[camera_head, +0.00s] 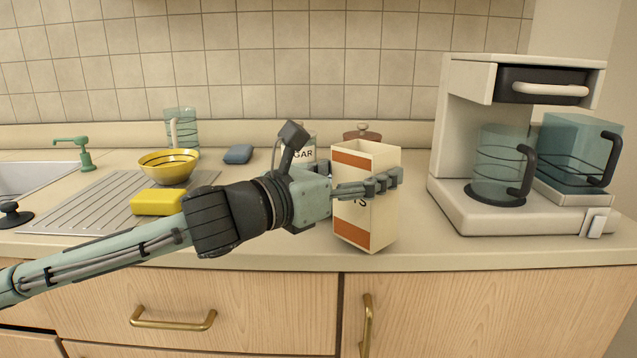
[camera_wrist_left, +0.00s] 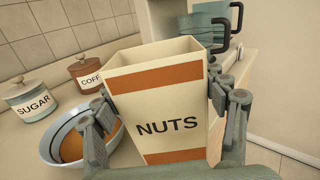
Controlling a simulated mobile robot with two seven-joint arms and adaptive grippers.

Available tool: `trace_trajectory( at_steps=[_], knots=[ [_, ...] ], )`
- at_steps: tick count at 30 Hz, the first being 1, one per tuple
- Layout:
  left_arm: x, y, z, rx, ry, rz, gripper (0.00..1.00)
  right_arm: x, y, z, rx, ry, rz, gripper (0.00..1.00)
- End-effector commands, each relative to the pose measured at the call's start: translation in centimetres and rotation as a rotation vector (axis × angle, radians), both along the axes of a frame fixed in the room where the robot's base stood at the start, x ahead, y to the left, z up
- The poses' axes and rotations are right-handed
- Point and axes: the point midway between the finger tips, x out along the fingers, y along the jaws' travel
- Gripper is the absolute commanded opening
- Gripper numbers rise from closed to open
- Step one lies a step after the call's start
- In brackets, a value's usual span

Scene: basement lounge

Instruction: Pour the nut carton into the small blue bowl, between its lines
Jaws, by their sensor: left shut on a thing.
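The nut carton (camera_head: 352,225) is cream with orange bands, open at the top and close to upright near the counter's front edge. I cannot tell if its base touches the counter. My left gripper (camera_head: 368,186) is shut on it, fingers across its sides. The carton fills the middle of the left wrist view (camera_wrist_left: 165,127), showing "NUTS"; its contents do not show. A small blue bowl (camera_wrist_left: 54,138) stands left of the carton in that view, partly behind a finger, with orange-brown inside. In the head view the bowl is hidden behind my gripper and the carton. My right gripper is not seen.
A sugar canister (camera_wrist_left: 32,103) and a coffee canister (camera_wrist_left: 87,75) stand behind. A coffee maker (camera_head: 455,130) is at right. A yellow bowl (camera_head: 165,168), yellow sponge (camera_head: 157,202) and drainboard (camera_head: 105,205) lie left. Counter between carton and coffee maker is clear.

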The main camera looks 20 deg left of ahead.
Motion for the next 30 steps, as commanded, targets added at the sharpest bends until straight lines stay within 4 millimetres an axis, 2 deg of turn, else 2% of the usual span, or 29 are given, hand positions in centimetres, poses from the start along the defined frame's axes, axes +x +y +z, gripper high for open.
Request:
trace_trajectory(
  at_steps=[2,9,22,30],
  knots=[
    [-0.3,-0.5,0.0,0.054,-0.040,-0.002,0.34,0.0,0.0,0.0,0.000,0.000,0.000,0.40],
    [-0.2,-0.4,0.1,0.052,-0.039,-0.001,0.34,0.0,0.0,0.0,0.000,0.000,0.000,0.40],
    [-0.2,-0.4,4.6,0.051,-0.041,0.000,0.34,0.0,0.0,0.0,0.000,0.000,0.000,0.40],
    [-0.2,-0.4,4.9,0.052,-0.036,0.000,0.34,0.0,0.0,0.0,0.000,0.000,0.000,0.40]
  ],
)
